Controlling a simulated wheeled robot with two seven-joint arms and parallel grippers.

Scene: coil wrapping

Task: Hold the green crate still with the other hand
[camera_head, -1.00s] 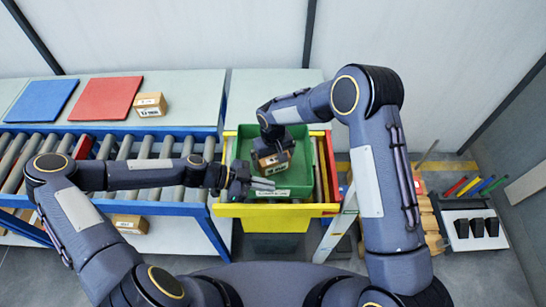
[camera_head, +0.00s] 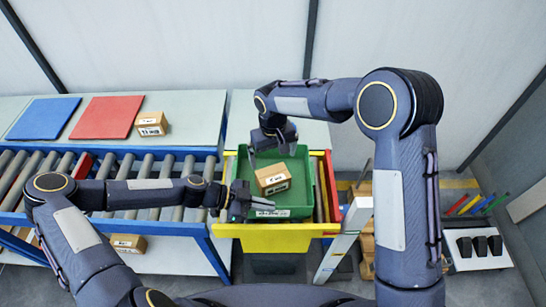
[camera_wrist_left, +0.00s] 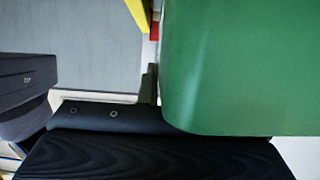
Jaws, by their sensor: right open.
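The green crate (camera_head: 300,160) sits in the yellow holder in the head view, with a cardboard box (camera_head: 272,179) lying tilted inside it. My left gripper (camera_head: 250,203) is at the crate's front-left corner, by its near wall. The crate's green wall (camera_wrist_left: 240,65) fills the right of the left wrist view, close against the dark gripper parts. Whether the left fingers are closed on the wall cannot be made out. My right gripper (camera_head: 272,143) is open and empty above the crate's back part, behind and apart from the box.
A roller conveyor (camera_head: 140,165) with a blue frame runs on the left. Behind it, a blue panel (camera_head: 42,118), a red panel (camera_head: 104,118) and a small box (camera_head: 151,124) lie on a table. The yellow holder (camera_head: 270,232) surrounds the crate's front.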

